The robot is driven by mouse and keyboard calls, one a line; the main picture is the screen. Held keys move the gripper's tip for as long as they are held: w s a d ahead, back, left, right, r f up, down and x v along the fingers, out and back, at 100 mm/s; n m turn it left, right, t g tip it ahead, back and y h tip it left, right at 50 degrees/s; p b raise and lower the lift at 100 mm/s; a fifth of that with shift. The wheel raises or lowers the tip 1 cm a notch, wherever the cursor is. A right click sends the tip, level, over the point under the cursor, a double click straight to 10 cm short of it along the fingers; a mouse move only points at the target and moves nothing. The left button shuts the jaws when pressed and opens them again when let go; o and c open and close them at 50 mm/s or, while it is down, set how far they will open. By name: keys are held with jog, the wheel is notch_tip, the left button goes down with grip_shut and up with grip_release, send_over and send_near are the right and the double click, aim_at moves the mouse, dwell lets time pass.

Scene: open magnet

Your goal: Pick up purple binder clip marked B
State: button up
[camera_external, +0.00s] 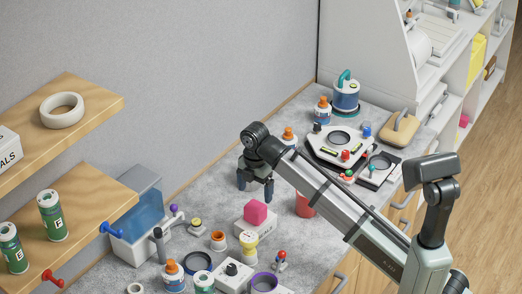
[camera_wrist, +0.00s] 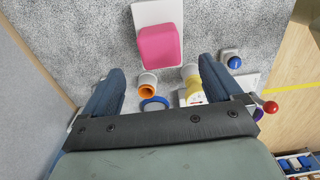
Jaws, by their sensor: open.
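I cannot make out a purple binder clip marked B in either view. The purple things I see in the external view are a ring (camera_external: 264,282) at the front edge and a small knob (camera_external: 174,208) by the blue bin. A small purple bit (camera_wrist: 258,114) shows at the right in the wrist view, partly hidden by my gripper. My gripper (camera_external: 255,187) is open and empty above the counter, behind the pink block (camera_external: 255,212). In the wrist view its two fingers (camera_wrist: 160,66) are spread wide, with the pink block (camera_wrist: 159,45) beyond them.
The counter (camera_external: 205,232) is crowded at the front with jars, rings and a white box (camera_external: 233,276). A blue-and-clear bin (camera_external: 140,222) stands left, below wooden shelves (camera_external: 92,205). A white station (camera_external: 343,147) and a blue canister (camera_external: 346,96) stand at the back.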

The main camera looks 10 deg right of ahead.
dwell(0.4)
jog(key=c, duration=0.7)
jog(key=shift+o, duration=0.2)
jog(key=shift+w+d+m, duration=0.15)
jog(key=shift+w+m, duration=0.15)
jog(key=shift+m, duration=0.1)
jog(key=w+d+m, duration=1)
jog(key=w+m, duration=0.2)
jog(key=m, duration=0.5)
jog(key=w+d+m, duration=1.1)
jog(key=w+m, duration=0.1)
jog(key=m, duration=0.6)
jog(key=f, duration=1.3)
jog(key=shift+s, duration=0.3)
